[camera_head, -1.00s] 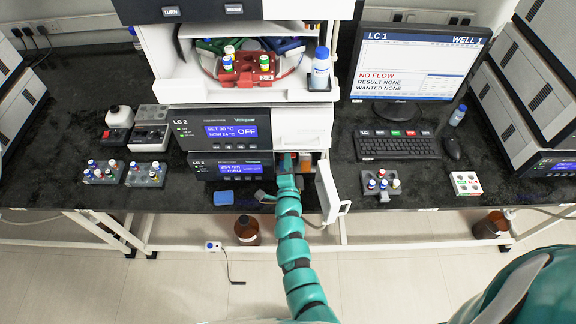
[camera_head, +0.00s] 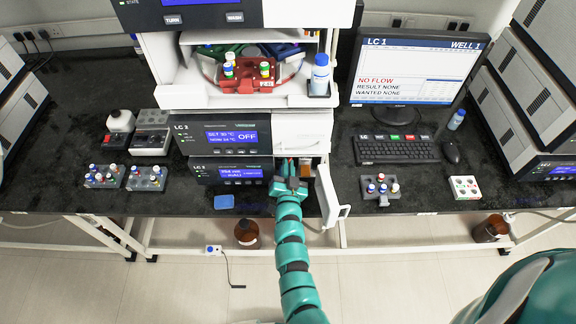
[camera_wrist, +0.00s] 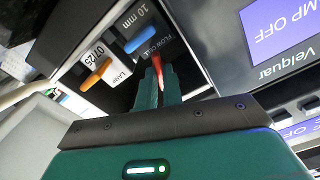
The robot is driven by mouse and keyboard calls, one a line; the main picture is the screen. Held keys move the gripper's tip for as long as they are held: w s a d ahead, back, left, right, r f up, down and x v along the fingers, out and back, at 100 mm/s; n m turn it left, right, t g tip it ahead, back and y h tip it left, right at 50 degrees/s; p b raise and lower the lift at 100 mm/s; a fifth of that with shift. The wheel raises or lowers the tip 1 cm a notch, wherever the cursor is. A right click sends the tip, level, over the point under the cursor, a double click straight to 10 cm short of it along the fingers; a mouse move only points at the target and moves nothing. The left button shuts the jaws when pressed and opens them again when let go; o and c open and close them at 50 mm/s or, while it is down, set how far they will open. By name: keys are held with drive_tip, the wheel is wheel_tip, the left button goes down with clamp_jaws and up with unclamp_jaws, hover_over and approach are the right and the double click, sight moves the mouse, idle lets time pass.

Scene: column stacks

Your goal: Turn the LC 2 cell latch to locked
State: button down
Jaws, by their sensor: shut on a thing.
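The LC 2 unit (camera_head: 230,171) is the lower black-fronted module, with its bay open at the right. In the wrist view, a small red piece (camera_wrist: 156,63), seemingly the cell latch, sits between my fingertips beside the "FLOW CELL" label. My gripper (camera_wrist: 158,84) is shut on it; the fingers hide part of it, and its lock position cannot be read. In the head view my gripper (camera_head: 291,164) reaches into the bay from the front. A blue piece (camera_wrist: 141,40) and an orange piece (camera_wrist: 97,75) lie beside it in the bay.
The open white door (camera_head: 328,192) stands close to the right of my arm. The vial rack (camera_head: 380,188) and keyboard (camera_head: 397,151) are farther right. Dark bench is bare between them.

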drive_tip(key=shift+f+n, duration=0.15)
drive_tip(key=shift+n, duration=2.15)
drive_tip(key=c, duration=1.5)
unclamp_jaws()
drive_tip(key=shift+c, duration=0.2)
drive_tip(key=shift+s, duration=0.1)
drive_tip(key=s+p, duration=0.4)
drive_tip(key=s, duration=1.3)
drive_tip(key=shift+s+p, duration=0.2)
drive_tip(key=shift+p, duration=0.1)
